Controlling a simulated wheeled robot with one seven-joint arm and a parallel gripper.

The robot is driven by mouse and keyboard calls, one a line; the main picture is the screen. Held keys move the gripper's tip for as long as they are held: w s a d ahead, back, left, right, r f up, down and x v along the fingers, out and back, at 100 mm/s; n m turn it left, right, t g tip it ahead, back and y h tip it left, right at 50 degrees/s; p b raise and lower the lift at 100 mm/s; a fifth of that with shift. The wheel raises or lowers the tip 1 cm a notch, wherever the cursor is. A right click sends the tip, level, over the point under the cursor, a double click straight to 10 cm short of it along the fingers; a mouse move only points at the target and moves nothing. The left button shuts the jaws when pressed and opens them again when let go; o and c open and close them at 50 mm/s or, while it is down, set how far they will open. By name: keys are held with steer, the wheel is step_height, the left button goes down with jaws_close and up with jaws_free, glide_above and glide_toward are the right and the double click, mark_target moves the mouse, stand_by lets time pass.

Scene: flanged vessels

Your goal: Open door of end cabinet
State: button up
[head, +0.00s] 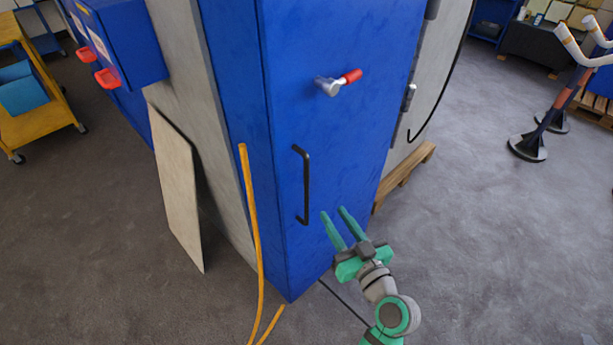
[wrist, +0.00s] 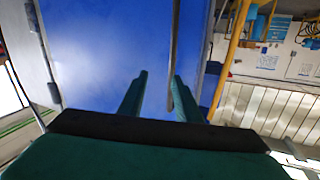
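The end cabinet's tall blue door (head: 345,130) is closed in the head view. A black vertical bar handle (head: 306,185) sits on its lower left part. A grey lever with a red tip (head: 338,82) is higher up. My gripper (head: 333,211) is open and empty, with its two green fingers pointing at the door, right of the handle's lower end. In the wrist view, my gripper (wrist: 160,75) faces the blue door (wrist: 100,50). The handle (wrist: 174,50) shows between the finger lines, close to the right finger. I cannot tell whether they touch.
A yellow hose (head: 250,210) hangs beside the cabinet's left edge. A pale board (head: 175,185) leans against the side. The grey floor (head: 490,240) to the right is clear, with posts (head: 530,145) farther back.

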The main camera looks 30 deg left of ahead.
mark_target(308, 179)
steer(key=w+a+r+n, duration=0.1)
steer(key=a, duration=0.2)
steer(key=w+a+r+n+g+y, duration=0.1)
steer(key=w+a+r, duration=0.1)
steer(key=a, duration=0.2)
steer(key=w+a+r+n+g+y, duration=0.1)
steer(key=a, duration=0.3)
steer(key=shift+w+a+r, duration=0.25)
steer(key=shift+w+r, duration=0.15)
jaws_close()
